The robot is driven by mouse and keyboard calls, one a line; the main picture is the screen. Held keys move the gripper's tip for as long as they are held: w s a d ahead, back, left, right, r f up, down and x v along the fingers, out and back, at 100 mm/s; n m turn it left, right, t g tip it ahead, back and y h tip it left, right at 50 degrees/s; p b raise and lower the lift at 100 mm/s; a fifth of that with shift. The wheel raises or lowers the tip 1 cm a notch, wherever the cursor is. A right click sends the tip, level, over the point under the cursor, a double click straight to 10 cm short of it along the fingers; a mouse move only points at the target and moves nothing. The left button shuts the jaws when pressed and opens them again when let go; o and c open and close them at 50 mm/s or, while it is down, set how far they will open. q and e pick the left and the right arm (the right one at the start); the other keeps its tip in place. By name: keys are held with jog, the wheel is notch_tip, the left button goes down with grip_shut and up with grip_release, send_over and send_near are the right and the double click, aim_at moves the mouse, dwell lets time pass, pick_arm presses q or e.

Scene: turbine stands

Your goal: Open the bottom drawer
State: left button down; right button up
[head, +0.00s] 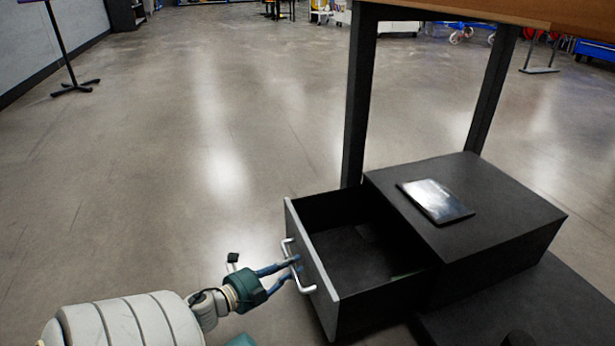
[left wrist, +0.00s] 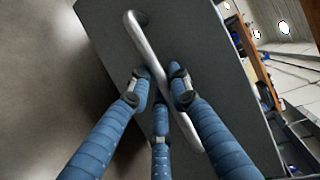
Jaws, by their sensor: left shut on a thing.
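The drawer (head: 322,262) stands well out of its dark cabinet (head: 470,225) in the head view, pulled toward the left. Its inside shows and looks mostly empty, with a small greenish item at the right that I cannot make out. A silver bar handle (head: 307,288) is on its grey front. My left gripper (head: 292,265) is shut on the handle. In the left wrist view its blue fingers (left wrist: 160,85) close around the handle (left wrist: 147,45) in front of the grey drawer front (left wrist: 200,40). My right gripper is not in view.
A dark flat tablet-like thing (head: 436,200) lies on the cabinet top. A wooden table (head: 500,10) on black legs (head: 359,100) stands over and behind the cabinet. The floor (head: 180,180) to the left is clear. A black stand (head: 75,86) is far off at the left.

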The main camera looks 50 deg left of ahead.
pick_arm(q)
jog(key=shift+s+a, duration=0.25)
jog(key=shift+s, duration=0.5)
jog(key=c, duration=1.8)
grip_release()
jog(key=shift+c, duration=0.2)
jog(key=shift+s, duration=0.1)
jog(key=s+r, duration=0.2)
jog(key=s, duration=0.9)
jog(key=shift+s, duration=0.3)
